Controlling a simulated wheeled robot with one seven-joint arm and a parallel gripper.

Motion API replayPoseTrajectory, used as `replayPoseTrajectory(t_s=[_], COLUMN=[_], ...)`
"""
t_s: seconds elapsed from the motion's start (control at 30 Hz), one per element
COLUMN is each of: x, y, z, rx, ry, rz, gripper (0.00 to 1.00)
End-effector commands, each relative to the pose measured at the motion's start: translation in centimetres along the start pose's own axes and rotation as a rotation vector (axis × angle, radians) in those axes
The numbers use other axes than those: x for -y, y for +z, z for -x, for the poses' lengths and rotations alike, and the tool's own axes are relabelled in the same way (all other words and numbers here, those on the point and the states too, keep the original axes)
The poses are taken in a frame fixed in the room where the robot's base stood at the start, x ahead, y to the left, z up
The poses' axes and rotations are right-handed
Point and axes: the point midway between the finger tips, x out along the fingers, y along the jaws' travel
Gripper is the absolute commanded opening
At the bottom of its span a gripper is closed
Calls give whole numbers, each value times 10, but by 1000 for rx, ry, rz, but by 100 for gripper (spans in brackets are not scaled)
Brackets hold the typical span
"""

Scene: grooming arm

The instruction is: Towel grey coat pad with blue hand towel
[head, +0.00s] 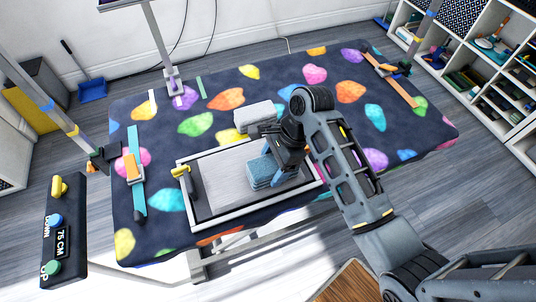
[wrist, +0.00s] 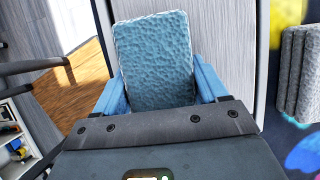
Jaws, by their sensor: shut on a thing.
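The blue hand towel (head: 264,172) is a folded, textured block, held in my gripper (head: 274,154) over the right part of the grey coat pad (head: 222,178). The pad is a flat, streaked grey panel in a pale-rimmed dark tray on the table. In the wrist view the towel (wrist: 154,60) fills the space between the blue fingers of my gripper (wrist: 160,88), with the grey pad (wrist: 225,35) behind it. I cannot tell whether the towel touches the pad. My gripper and the towel hide part of the pad's right side.
A folded grey bundle (head: 258,116) lies behind the tray on the patterned table (head: 215,95). A yellow-handled tool (head: 183,180) is at the tray's left edge. An orange-and-teal strap piece (head: 135,180) lies further left. Shelves (head: 490,60) stand at the right.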

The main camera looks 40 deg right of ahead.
Motion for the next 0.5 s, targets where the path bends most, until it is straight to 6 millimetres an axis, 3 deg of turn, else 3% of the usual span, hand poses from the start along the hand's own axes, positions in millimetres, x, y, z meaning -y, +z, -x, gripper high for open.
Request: replayPoseTrajectory(t_s=[0.2,0.5], x=[-34,-45], y=[-1,0], z=[-2,-1], rx=[-2,0], ry=[6,4], rz=[-2,-1], gripper=[48,48])
